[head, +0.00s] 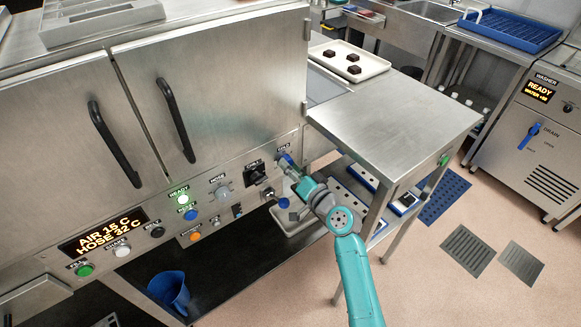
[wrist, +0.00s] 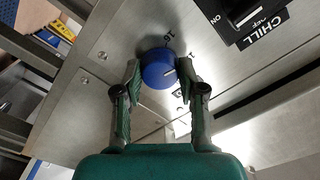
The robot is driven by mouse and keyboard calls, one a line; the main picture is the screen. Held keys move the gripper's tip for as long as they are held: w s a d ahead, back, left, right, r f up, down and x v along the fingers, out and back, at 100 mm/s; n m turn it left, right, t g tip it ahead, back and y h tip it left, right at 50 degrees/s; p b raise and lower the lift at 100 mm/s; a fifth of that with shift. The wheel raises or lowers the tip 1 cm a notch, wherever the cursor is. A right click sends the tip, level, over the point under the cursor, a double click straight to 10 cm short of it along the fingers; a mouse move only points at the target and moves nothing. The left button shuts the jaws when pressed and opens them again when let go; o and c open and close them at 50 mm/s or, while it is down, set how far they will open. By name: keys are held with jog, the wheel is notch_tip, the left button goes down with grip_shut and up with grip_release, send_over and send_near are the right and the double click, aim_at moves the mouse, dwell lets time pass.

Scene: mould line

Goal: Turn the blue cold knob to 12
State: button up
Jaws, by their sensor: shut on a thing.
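The blue cold knob (wrist: 158,76) sits on the steel panel, with a white pointer line on its face. In the wrist view the number 16 shows above it; another mark at its lower right is too small to read. My gripper (wrist: 160,84) has one finger on each side of the knob and is shut on it. In the head view my gripper (head: 287,167) reaches the right end of the control panel (head: 225,190), under the COLD label, and the knob (head: 286,157) is partly hidden.
The CHILL switch (wrist: 248,12) is close by at the upper right of the wrist view. A display (head: 103,233) reads AIR 15 C, HOSE 32 C. A steel table (head: 400,115) with a tray (head: 350,62) of dark pieces stands right of the panel.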

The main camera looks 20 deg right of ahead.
jog(key=shift+m, duration=1.5)
jog(key=o, duration=1.1)
jog(key=shift+o, duration=0.2)
jog(key=shift+s, duration=0.1)
jog(key=v, duration=1.2)
jog(key=shift+r, duration=0.1)
